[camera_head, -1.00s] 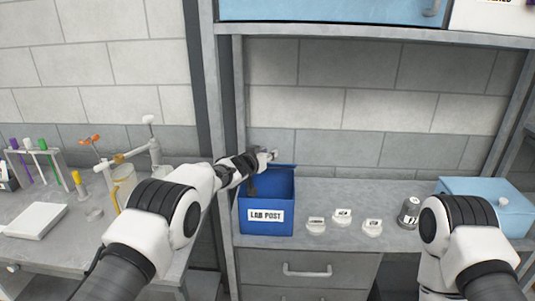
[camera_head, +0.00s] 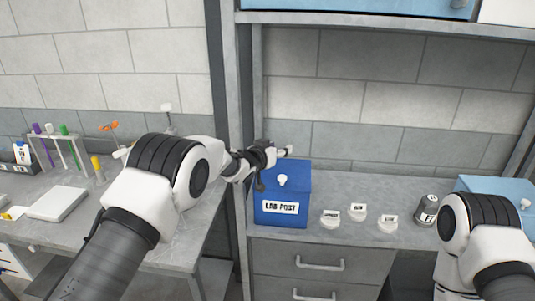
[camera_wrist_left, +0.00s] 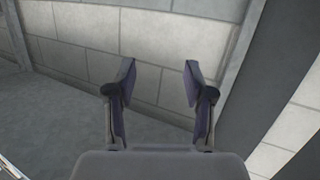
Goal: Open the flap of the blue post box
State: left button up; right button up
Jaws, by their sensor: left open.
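The blue post box (camera_head: 281,205) stands on the grey cabinet top in the head view, with a white "LAB POST" label on its front. Its flap (camera_head: 296,174) lies down over the top, closed, with a white knob (camera_head: 282,180) on it. My left gripper (camera_head: 287,151) is open and empty at the back left of the box, near the flap's rear edge. I cannot tell whether it touches the box. In the left wrist view the two fingers (camera_wrist_left: 160,80) are spread with only wall behind them. My right gripper is not in view.
Several white labelled pieces (camera_head: 358,211) and a grey cylinder (camera_head: 426,210) stand right of the box. A light blue case (camera_head: 487,186) is at the right. A shelf post (camera_head: 236,130) rises beside my left forearm, and a shelf (camera_head: 400,23) hangs above.

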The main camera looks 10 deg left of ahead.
pick_arm(q)
jog(key=v, duration=0.7)
jog(key=shift+s+a, duration=0.15)
jog(key=shift+s, duration=0.1)
